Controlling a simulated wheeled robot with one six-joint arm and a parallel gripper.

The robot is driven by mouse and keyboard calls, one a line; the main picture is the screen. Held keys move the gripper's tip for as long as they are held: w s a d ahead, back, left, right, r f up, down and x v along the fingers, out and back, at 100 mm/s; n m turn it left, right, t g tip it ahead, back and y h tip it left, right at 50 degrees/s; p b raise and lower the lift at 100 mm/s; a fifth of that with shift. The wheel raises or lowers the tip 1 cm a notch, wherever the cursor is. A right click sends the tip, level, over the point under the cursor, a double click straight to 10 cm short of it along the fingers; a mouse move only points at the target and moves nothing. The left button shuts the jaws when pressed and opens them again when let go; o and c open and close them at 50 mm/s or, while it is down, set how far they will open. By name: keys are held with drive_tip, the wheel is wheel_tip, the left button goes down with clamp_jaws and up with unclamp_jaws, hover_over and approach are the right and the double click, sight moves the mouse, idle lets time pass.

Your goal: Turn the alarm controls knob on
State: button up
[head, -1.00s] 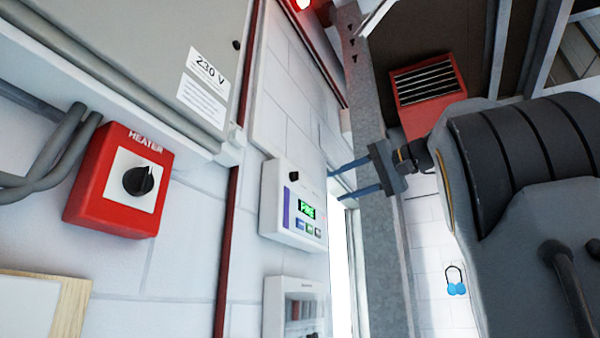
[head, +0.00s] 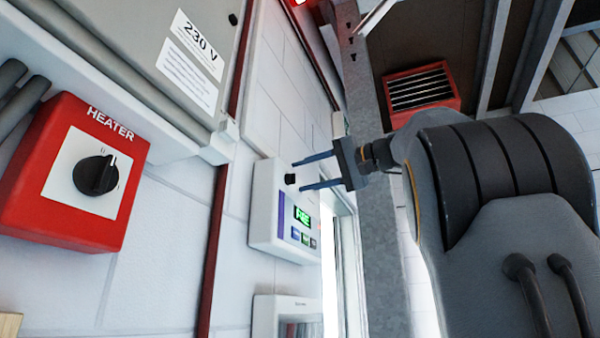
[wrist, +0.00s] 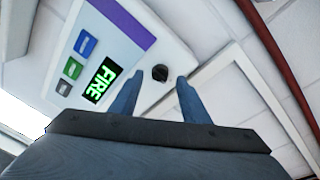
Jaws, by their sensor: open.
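The alarm panel (head: 265,215) is a white wall box with a green FIRE display, small buttons and a purple stripe. Its small black knob (head: 291,178) sits near the top of its face. My gripper (head: 297,175) is open, its two blue fingers pointing at the panel with the tips close to the knob. In the wrist view, the knob (wrist: 160,73) lies in line with the gap between the fingertips (wrist: 159,79), slightly beyond them. I cannot tell whether the tips reach around it. Nothing is held.
A red HEATER box (head: 75,175) with a black rotary knob is on the wall at left. A grey 230 V cabinet (head: 130,50) hangs above it. Another white box (head: 285,318) is below the alarm panel. A grey post (head: 378,230) stands right of the panel.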

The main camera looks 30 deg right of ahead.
sight(291, 179)
drive_tip(key=shift+p+x, duration=0.35)
drive_tip(key=shift+x, duration=0.75)
drive_tip(key=c, duration=1)
